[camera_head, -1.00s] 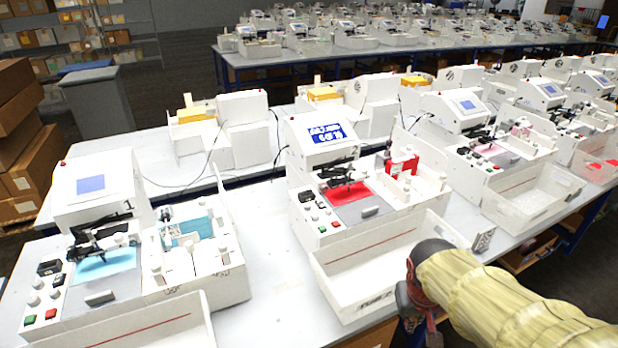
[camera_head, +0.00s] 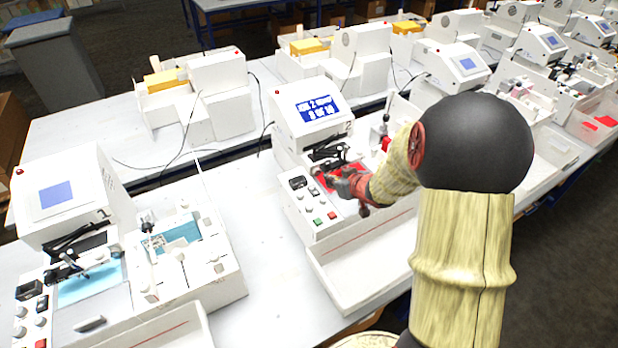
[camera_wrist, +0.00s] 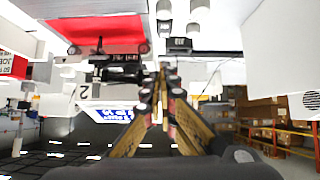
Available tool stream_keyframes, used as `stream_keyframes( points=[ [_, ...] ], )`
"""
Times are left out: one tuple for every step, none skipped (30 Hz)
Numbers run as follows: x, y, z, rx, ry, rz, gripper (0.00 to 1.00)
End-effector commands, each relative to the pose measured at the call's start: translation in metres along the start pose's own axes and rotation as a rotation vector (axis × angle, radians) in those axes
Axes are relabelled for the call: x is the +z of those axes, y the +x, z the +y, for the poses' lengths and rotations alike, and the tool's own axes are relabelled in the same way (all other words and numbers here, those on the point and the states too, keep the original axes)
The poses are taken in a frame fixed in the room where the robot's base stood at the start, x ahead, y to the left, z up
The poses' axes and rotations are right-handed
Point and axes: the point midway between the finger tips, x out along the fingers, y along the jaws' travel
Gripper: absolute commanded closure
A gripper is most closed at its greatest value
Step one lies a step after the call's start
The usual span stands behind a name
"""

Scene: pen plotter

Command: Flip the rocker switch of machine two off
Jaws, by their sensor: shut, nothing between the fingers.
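Machine two (camera_head: 308,142) is a white plotter with a lit blue screen and a "2" on its side. A black rocker switch (camera_head: 297,183) sits at the upper left of its control panel; what looks like the same black part shows in the wrist view (camera_wrist: 180,45). I cannot tell which way it is tipped. My gripper (camera_head: 340,184) is over the panel's right part and the red sheet, to the right of the switch. In the wrist view its fingers (camera_wrist: 162,70) are together and empty, their tips close to the black part; I cannot tell whether they touch it.
White knobs, a green button (camera_head: 318,221) and a red button (camera_head: 332,214) are on the same panel. A white bin (camera_head: 335,280) stands in front. Machine one (camera_head: 70,200) is at the left, with bare table (camera_head: 262,240) between. My arm hides machine two's right side.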

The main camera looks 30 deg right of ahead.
Motion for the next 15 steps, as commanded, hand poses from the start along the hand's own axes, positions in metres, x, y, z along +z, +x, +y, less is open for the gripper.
stream_keyframes(
  points=[
    [-0.0041, -0.0001, -0.0027, -0.01, 0.011, 0.015, 1.0],
    [-0.0059, -0.0002, -0.0036, -0.013, 0.018, 0.022, 1.0],
    [-0.0074, -0.0003, -0.0043, -0.016, 0.027, 0.027, 1.0],
    [-0.0075, -0.0003, -0.0044, -0.016, 0.031, 0.027, 1.0],
    [-0.0073, -0.0003, -0.0042, -0.016, 0.034, 0.026, 1.0],
    [-0.0073, -0.0003, -0.0041, -0.015, 0.035, 0.026, 1.0],
    [-0.0072, -0.0003, -0.0041, -0.015, 0.035, 0.026, 1.0],
    [-0.0073, -0.0004, -0.004, -0.015, 0.035, 0.026, 1.0],
    [-0.0073, -0.0004, -0.004, -0.015, 0.035, 0.026, 1.0],
    [-0.0072, -0.0004, -0.0039, -0.014, 0.035, 0.025, 1.0],
    [-0.0072, -0.0004, -0.0039, -0.014, 0.035, 0.025, 1.0],
    [-0.0072, -0.0004, -0.0038, -0.014, 0.035, 0.025, 1.0],
    [-0.0072, -0.0001, -0.0038, -0.014, 0.035, 0.025, 1.0],
    [-0.0071, 0.0007, -0.0039, -0.014, 0.035, 0.025, 1.0],
    [-0.007, 0.0023, -0.0038, -0.014, 0.035, 0.025, 1.0]
  ],
)
